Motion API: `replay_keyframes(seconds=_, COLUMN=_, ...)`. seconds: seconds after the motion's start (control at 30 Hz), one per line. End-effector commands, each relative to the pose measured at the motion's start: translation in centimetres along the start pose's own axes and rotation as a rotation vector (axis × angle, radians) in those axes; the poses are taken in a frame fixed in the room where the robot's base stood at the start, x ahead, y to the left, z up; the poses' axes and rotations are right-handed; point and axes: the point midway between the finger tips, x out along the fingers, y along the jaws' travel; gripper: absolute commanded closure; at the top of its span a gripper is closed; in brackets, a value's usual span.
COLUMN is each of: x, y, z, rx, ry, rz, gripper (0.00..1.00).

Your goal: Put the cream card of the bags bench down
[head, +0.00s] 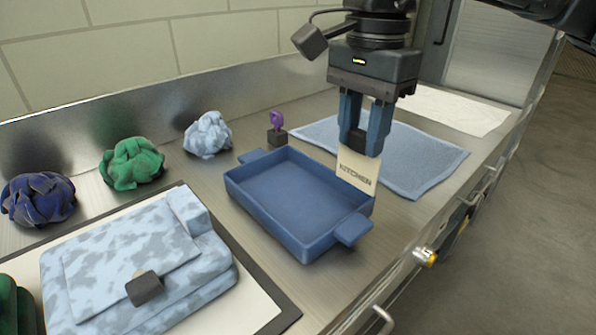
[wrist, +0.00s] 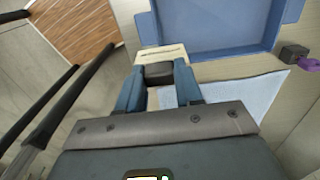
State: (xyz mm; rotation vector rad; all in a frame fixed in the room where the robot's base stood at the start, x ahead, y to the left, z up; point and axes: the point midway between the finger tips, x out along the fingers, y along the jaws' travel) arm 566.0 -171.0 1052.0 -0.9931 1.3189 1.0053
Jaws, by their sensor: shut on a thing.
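My gripper (head: 366,138) is shut on a cream card (head: 358,172) marked "KITCHEN". The card hangs from the fingertips, upright and a little tilted, at the right rim of the blue tray. I cannot tell whether its lower edge touches the tray or the bench. In the wrist view the card (wrist: 161,56) shows between the fingertips, beside the blue tray. The steel bench (head: 262,250) runs beneath.
The empty blue two-handled tray (head: 290,200) stands mid-bench. A blue cloth (head: 425,160) lies behind the gripper, with a white sheet (head: 455,108) beyond. A light-blue bag (head: 130,265) lies on a board at left. Crumpled cloths (head: 132,162) and a purple item (head: 277,120) stand along the back.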

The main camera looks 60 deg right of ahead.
Motion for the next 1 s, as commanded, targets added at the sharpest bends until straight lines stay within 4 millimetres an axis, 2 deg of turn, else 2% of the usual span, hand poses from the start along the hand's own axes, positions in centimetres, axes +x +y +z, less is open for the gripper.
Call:
replay_keyframes(seconds=0.2, x=2.8, y=-4.6, z=1.1, rx=-0.001, ry=-0.004, rz=0.003, gripper=0.99)
replay_keyframes(seconds=0.4, x=4.6, y=-7.6, z=1.6, rx=-0.001, ry=-0.002, rz=0.001, gripper=0.99)
replay_keyframes(seconds=0.57, x=5.3, y=-8.3, z=1.7, rx=0.000, ry=0.000, rz=0.001, gripper=0.99)
replay_keyframes(seconds=0.83, x=8.7, y=-8.3, z=1.6, rx=0.001, ry=-0.002, rz=0.002, gripper=0.99)
replay_keyframes(seconds=1.0, x=9.2, y=-8.4, z=1.6, rx=0.000, ry=0.000, rz=0.000, gripper=0.99)
